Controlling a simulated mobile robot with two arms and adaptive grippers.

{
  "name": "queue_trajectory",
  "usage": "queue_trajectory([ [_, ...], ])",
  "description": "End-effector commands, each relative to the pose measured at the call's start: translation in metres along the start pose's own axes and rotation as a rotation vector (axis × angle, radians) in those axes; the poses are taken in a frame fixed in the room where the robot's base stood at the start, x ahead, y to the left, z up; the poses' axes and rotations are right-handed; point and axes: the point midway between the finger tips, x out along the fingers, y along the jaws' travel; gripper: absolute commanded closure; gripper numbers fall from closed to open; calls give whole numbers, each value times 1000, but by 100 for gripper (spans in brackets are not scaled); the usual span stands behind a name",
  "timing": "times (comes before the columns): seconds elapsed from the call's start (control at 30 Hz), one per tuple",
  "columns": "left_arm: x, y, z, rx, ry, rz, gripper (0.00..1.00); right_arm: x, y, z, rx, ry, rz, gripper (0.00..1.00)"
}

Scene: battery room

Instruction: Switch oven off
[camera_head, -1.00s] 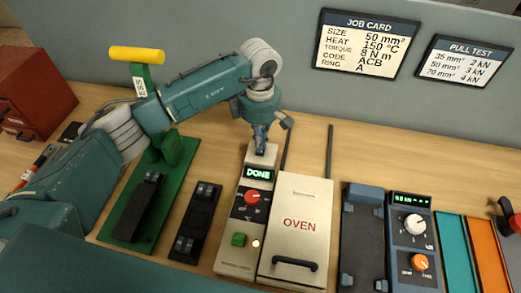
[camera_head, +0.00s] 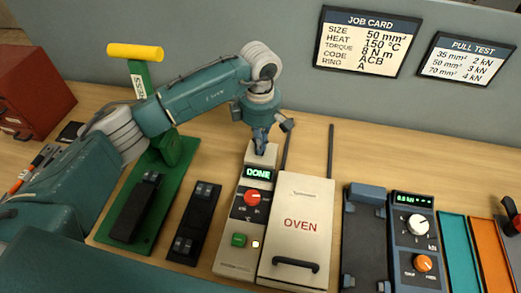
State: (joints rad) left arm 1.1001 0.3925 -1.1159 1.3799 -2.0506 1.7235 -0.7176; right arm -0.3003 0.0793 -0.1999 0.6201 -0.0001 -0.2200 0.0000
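The oven (camera_head: 298,205) is a cream box marked OVEN with a black handle, standing on the bench. Its control panel (camera_head: 233,262) is on its left side. The panel has a lit display (camera_head: 258,173) reading DONE, a red knob (camera_head: 252,197), a green button (camera_head: 239,240) and a small glowing white lamp (camera_head: 256,244). My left gripper (camera_head: 261,150) points down at the top end of the panel, just above the display. Its fingers look close together, but they are small and I cannot tell whether they are shut or touching anything. My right gripper is not in view.
A green press with a yellow handle (camera_head: 136,52) stands behind my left arm. A black block (camera_head: 194,222) lies left of the panel. A pull tester (camera_head: 415,235), a teal tray (camera_head: 459,255) and an orange tray (camera_head: 491,258) are at right. A job card (camera_head: 366,41) hangs behind.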

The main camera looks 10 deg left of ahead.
Motion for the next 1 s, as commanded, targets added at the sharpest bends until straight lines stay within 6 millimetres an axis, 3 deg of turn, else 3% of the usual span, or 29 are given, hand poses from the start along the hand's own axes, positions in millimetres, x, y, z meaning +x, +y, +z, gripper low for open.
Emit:
queue_trajectory([
  [0.63,8,0,0,-1,1,-1,100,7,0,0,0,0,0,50],
  [1.0,-18,0,0,0,0,0,100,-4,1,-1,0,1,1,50],
])
